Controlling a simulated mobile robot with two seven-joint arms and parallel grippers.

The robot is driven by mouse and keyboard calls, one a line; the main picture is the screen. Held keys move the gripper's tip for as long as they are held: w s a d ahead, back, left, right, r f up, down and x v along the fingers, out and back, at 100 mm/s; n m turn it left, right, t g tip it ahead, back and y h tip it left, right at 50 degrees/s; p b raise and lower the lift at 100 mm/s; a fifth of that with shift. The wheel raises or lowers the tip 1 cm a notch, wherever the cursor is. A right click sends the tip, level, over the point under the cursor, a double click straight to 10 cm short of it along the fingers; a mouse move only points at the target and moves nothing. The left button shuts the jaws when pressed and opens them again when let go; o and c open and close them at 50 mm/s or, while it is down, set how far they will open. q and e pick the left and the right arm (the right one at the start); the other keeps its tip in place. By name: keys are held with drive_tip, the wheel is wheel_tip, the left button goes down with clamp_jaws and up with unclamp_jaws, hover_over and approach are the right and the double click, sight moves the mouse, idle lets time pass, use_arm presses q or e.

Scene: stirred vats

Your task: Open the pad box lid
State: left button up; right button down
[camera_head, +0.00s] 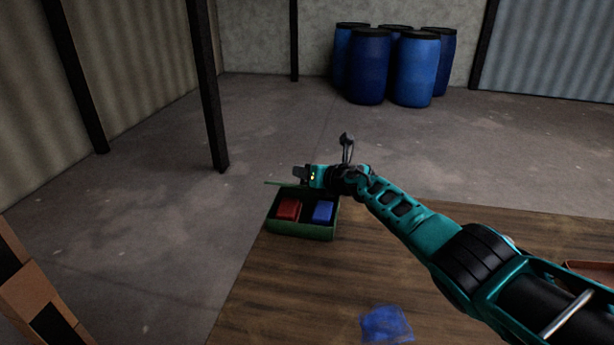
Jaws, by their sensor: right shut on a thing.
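The green pad box (300,233) stands at the far left corner of the wooden table (300,290). Its top is uncovered, and a red pad (288,209) and a blue pad (323,211) show side by side inside. A thin green strip, the lid (279,183), shows nearly edge-on above the box's back side, so it stands raised. My right gripper (301,174) is at the back of the box and shut on the lid; the grip itself is small and partly hidden. My left gripper is out of view.
A loose blue cloth or pad (387,323) lies at the table's front. A reddish-brown tray (592,270) is partly in view at right, behind my right arm. Several blue barrels (415,70) stand far back by the wall. Dark posts (207,90) rise at left.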

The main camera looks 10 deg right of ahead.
drive_tip(key=shift+w+d+r, duration=0.15)
drive_tip(key=shift+r, duration=0.15)
drive_tip(key=c, duration=1.2)
unclamp_jaws()
drive_tip(key=o, duration=0.4)
drive_tip(key=shift+f, duration=0.2)
drive_tip(key=p+v, duration=0.2)
drive_tip(key=p, duration=0.1)
drive_tip(key=shift+r, duration=0.3)
drive_tip(key=shift+s+d, duration=0.45)
drive_tip(key=shift+s, duration=0.2)
drive_tip(key=shift+v, duration=4.65)
drive_tip(key=shift+s+a+f, duration=0.1)
drive_tip(key=shift+a, duration=0.1)
